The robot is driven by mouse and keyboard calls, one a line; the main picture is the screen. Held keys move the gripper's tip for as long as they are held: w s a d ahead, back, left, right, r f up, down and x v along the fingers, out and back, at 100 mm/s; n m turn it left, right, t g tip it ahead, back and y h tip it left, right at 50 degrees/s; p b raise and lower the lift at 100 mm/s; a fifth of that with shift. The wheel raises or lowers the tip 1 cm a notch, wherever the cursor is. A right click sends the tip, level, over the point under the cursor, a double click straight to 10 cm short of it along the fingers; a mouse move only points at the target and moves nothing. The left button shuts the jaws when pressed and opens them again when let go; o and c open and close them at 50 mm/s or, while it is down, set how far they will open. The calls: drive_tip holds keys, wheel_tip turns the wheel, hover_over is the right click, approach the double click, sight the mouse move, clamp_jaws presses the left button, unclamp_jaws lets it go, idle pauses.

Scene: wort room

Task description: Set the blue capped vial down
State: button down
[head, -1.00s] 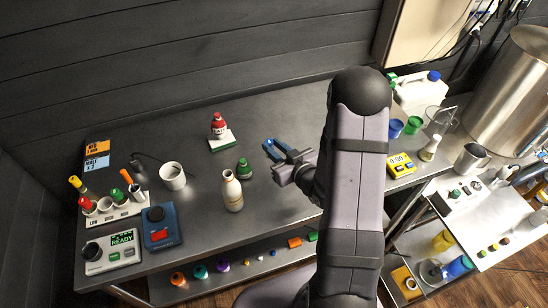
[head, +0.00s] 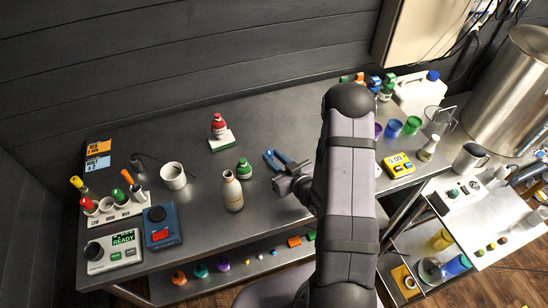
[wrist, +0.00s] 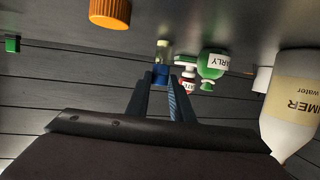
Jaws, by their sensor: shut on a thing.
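The blue capped vial (wrist: 161,72) shows in the wrist view between my fingertips. Its cap is blue and its body clear yellowish. That view is upside down, so the vial hangs about upright with its cap nearest my fingers. My gripper (wrist: 160,88) is shut on the cap. The vial cannot be made out there. Whether its base touches the table I cannot tell.
A white bottle (head: 232,192) stands close to the left of my gripper. A white rack (head: 113,211) with tubes, a cup (head: 173,175) and a blue device (head: 160,228) are at left. A yellow timer (head: 398,164) is at right.

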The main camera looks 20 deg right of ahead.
drive_tip(key=shift+f, duration=0.2)
drive_tip(key=c, duration=1.6)
unclamp_jaws()
drive_tip(key=shift+o, duration=0.2)
drive_tip(key=shift+s+r, duration=0.1)
drive_tip(key=shift+r, duration=0.15)
